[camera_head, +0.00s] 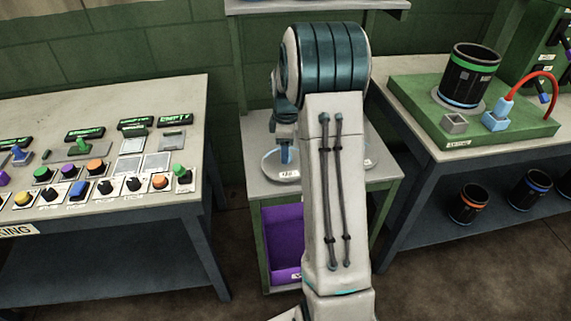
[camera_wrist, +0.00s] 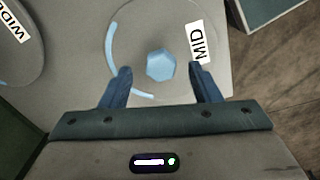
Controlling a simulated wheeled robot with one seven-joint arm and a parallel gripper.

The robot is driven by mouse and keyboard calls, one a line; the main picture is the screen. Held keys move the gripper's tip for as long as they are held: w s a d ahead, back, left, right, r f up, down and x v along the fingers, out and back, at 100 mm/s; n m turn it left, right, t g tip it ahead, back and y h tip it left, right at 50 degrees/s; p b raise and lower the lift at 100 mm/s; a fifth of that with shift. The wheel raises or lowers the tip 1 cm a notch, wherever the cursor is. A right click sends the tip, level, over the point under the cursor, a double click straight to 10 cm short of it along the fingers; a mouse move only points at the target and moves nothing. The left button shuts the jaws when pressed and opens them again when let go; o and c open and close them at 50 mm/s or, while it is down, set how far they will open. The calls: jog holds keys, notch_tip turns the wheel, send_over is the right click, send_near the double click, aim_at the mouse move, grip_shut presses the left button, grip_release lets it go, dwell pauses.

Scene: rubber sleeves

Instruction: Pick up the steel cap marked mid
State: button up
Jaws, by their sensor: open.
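The steel cap marked MID (camera_wrist: 128,32) is a round grey disc with a light blue hexagonal knob (camera_wrist: 161,64) at its middle, blue arcs on its face and a white MID label (camera_wrist: 201,42). My gripper (camera_wrist: 159,70) is open and points down over it. In the wrist view the knob shows between the two fingertips, apart from both. Whether the fingers are level with the knob or above it, I cannot tell. In the head view my gripper (camera_head: 286,152) is over the small table, largely hidden by my arm.
A second round cap (camera_wrist: 22,62), whose label appears to read WIDE, lies to the left in the wrist view. The caps rest on a small green-framed table (camera_head: 378,172) with a purple bin (camera_head: 283,235) below. A button bench (camera_head: 185,105) stands left, a workbench (camera_head: 400,135) right.

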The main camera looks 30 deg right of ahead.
jog(key=shift+a+f, duration=0.1)
jog(key=shift+f, duration=1.35)
jog(key=c, duration=1.2)
grip_shut()
jog(key=shift+r, duration=0.15)
